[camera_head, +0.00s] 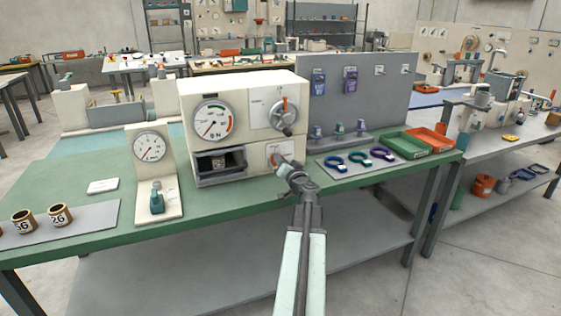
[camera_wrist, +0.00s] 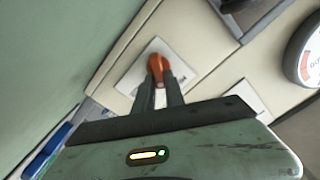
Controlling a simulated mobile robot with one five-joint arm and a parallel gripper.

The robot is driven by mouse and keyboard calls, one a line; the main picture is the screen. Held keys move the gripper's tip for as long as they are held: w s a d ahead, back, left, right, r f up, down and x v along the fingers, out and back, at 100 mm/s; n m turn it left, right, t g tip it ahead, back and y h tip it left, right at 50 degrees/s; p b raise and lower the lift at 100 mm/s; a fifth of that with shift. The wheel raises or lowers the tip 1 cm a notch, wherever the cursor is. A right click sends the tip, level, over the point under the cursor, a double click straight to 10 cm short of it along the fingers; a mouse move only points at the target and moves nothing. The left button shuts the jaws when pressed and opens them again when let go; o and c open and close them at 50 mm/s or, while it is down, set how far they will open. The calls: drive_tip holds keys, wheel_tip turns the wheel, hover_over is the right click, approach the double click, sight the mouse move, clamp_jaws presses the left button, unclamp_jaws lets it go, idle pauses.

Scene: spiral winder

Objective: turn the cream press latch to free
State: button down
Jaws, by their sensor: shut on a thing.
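The cream press (camera_head: 240,98) stands on the green bench, with a round gauge and a rotary handle on its upper front. Its orange latch (camera_head: 274,161) sits on a pale plate at the lower right of its front. My gripper (camera_head: 284,168) reaches up to this plate and partly covers the latch. In the wrist view, the orange latch (camera_wrist: 156,64) is between the fingertips of my gripper (camera_wrist: 159,80), which is shut on it. The lower part of the latch is hidden by the fingers.
An open compartment (camera_head: 196,181) with a numbered piece inside is left of the latch. A smaller gauge stand (camera_head: 152,146) is further left. A mat (camera_head: 330,172) with several coloured rings lies close to the right of my gripper, with green and orange trays beyond.

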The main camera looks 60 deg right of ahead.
drive_tip(key=m, duration=0.5)
drive_tip(key=shift+s+d+f+m, duration=0.2)
drive_tip(key=shift+s+f+m, duration=0.05)
drive_tip(key=shift+f+m, duration=0.05)
drive_tip(key=m, duration=0.3)
drive_tip(key=m+b, duration=0.1)
drive_tip(key=m, duration=0.1)
drive_tip(key=shift+f, duration=0.25)
drive_tip(key=shift+m, duration=0.3)
drive_tip(key=c, duration=1.4)
unclamp_jaws()
drive_tip(key=v, duration=0.8)
